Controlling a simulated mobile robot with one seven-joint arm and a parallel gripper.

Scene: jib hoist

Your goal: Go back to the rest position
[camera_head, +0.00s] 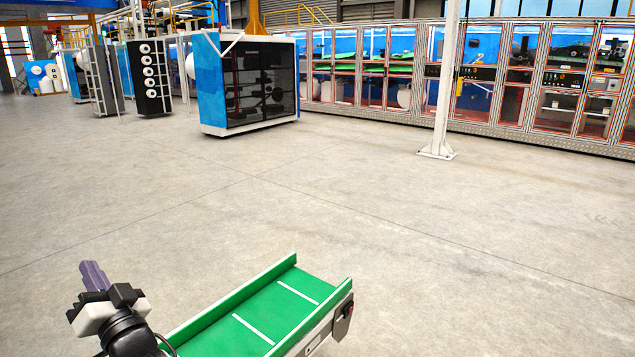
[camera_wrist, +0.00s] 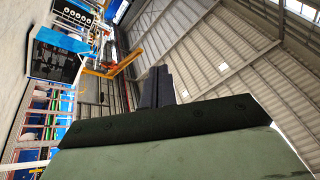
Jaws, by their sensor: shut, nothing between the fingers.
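My gripper (camera_head: 92,268) is at the lower left of the head view, with its dark purple fingers pointing up and together. In the wrist view the fingers (camera_wrist: 157,72) stand side by side with no gap, shut and empty. The wrist view is tilted and looks up toward the roof. Nothing touches the fingers in either view.
A conveyor with a green belt (camera_head: 262,312) and white cross lines stands right of my gripper. Beyond it is open concrete floor. A white post (camera_head: 442,90) stands at the back right. A blue cabinet machine (camera_head: 247,82) and long glazed machine line (camera_head: 535,82) fill the back.

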